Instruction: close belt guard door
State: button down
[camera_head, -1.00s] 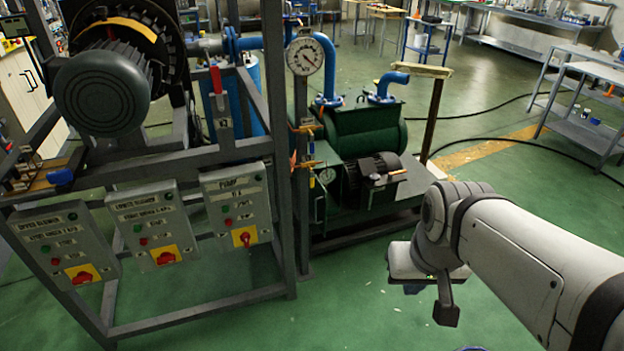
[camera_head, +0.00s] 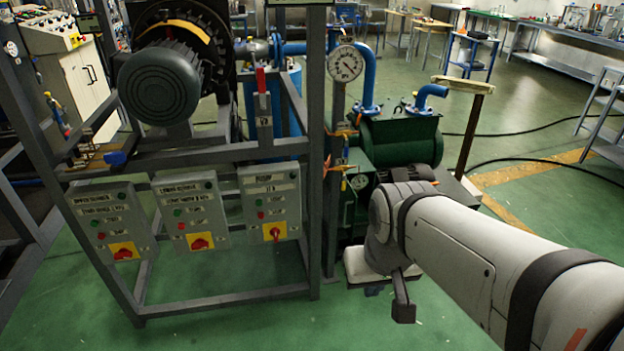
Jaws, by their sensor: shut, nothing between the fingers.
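No part that I can surely name as the belt guard door shows. The green pump unit (camera_head: 398,143) stands behind the frame's right post, and my arm now covers much of its lower front. A dark round housing with a yellow arc (camera_head: 190,22) sits behind a grey motor (camera_head: 160,84) at upper left; I cannot tell whether either carries the door. My gripper (camera_head: 403,312) is shut and empty. It points down over the green floor, in front of the pump unit and right of the frame, apparently touching nothing.
A grey steel frame (camera_head: 230,296) carries three switch boxes, including the one at right (camera_head: 270,204). A pressure gauge (camera_head: 346,64) and blue pipes (camera_head: 369,75) rise by the pump. A wooden-topped post (camera_head: 466,130) stands right. Floor (camera_head: 250,330) in front is clear.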

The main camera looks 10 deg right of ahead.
aim_at(349, 198)
jog(key=i, duration=1)
jog(key=u, duration=0.1)
